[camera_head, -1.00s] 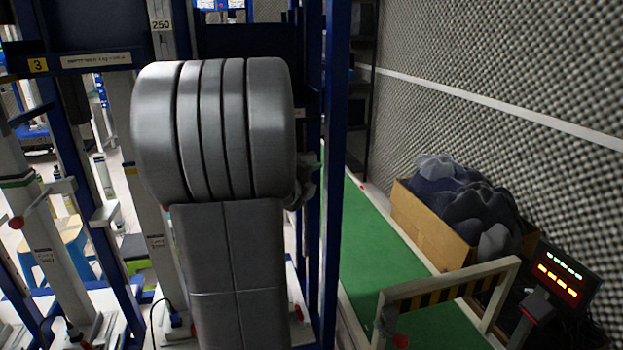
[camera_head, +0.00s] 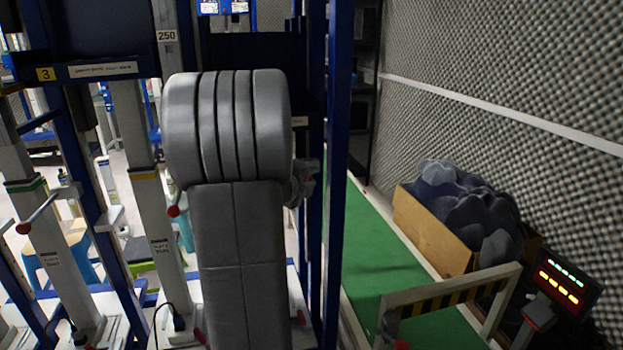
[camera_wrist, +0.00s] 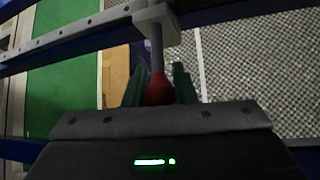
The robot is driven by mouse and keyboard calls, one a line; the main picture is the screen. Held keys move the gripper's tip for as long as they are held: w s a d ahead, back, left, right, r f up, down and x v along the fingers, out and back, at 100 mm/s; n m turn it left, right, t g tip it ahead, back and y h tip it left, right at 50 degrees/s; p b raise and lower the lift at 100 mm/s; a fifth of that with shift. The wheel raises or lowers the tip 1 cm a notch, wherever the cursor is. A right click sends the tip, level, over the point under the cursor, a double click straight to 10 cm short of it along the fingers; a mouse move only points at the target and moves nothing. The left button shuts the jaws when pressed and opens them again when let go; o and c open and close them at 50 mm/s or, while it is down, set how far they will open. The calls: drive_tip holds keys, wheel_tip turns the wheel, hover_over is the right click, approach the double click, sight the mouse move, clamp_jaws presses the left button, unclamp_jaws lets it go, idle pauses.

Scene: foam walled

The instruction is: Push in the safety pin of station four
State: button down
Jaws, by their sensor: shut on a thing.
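In the wrist view the red ball knob (camera_wrist: 158,92) of a pin sits between the two green fingers of my gripper (camera_wrist: 160,80). The gripper is shut on this knob. The pin's grey shaft (camera_wrist: 156,48) runs from the knob into a pale metal block (camera_wrist: 157,17) on the frame. In the head view my grey arm covers the middle, and only a bit of my gripper (camera_head: 305,182) shows at its right side. The station held there and its label are mostly hidden. How deep the pin sits cannot be told.
Station three's sign (camera_head: 103,69) is at the left, with red-knobbed pins (camera_head: 173,211) on nearby posts. A blue upright (camera_head: 336,150) stands close right of my arm. Beyond are a green floor strip (camera_head: 375,270), a striped barrier (camera_head: 450,297), a cardboard box (camera_head: 430,228) and a lit display (camera_head: 562,280).

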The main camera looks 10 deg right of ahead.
drive_tip(key=shift+w+r, duration=0.1)
drive_tip(key=c, duration=1.2)
unclamp_jaws()
drive_tip(key=shift+w, duration=0.15)
drive_tip(key=v, duration=1.4)
drive_tip(key=shift+d, duration=0.15)
drive_tip(key=shift+s+d+x, duration=0.1)
drive_tip(key=shift+x, duration=3.15)
drive_tip(key=shift+s+d+x, duration=0.1)
drive_tip(key=shift+s+x, duration=0.05)
drive_tip(key=shift+x, duration=3.1)
